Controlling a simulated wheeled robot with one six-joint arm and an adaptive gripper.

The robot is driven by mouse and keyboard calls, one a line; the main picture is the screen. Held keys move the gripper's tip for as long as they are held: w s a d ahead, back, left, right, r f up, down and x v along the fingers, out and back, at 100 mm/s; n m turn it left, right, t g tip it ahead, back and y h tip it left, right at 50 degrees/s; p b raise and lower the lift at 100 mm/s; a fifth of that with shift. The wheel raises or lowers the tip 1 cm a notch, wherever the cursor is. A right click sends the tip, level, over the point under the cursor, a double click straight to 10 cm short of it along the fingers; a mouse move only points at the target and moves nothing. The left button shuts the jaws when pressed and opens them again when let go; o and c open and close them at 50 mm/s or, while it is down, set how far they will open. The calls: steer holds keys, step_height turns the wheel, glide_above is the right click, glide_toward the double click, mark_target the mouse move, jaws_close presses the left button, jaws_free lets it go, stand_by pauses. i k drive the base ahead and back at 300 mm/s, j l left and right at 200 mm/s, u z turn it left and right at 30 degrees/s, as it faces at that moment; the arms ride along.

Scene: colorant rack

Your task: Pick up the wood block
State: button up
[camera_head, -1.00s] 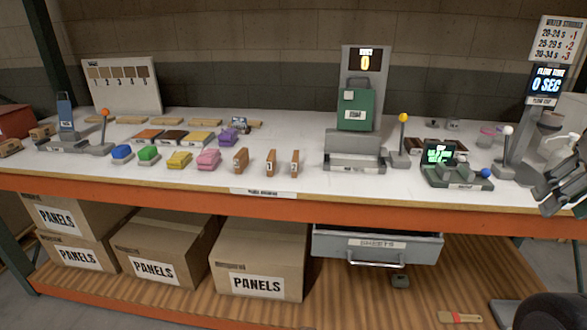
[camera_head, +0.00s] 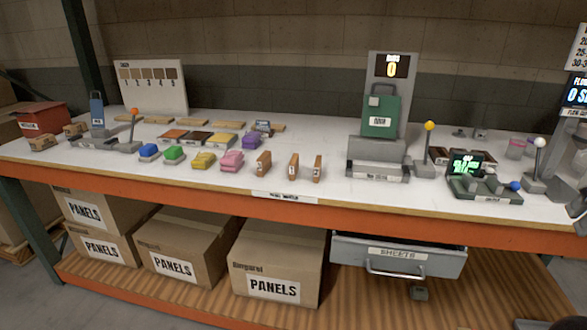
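Three small upright brown wood blocks stand in a row near the table's front edge, left of the middle: a left one (camera_head: 263,163), a middle one (camera_head: 293,166) and a right one (camera_head: 318,168). The middle and right ones bear small pale labels. I cannot tell which one the task names. Only a sliver of my gripper (camera_head: 580,203) shows at the right edge, far from the blocks. Its fingers are cut off, so its opening and any content are hidden.
Coloured blocks, such as the pink one (camera_head: 231,161), stand left of the wood blocks. Flat wood pieces (camera_head: 225,140) lie behind. A grey machine with a green box (camera_head: 380,112) and a yellow-knobbed lever (camera_head: 429,142) stand right. An open drawer (camera_head: 400,258) juts out below.

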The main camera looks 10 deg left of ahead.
mark_target(294, 163)
steer(key=i+j+u, duration=0.25)
steer(key=i+u, duration=0.15)
steer(key=i+j+u, duration=0.15)
steer(key=i+u, duration=0.2)
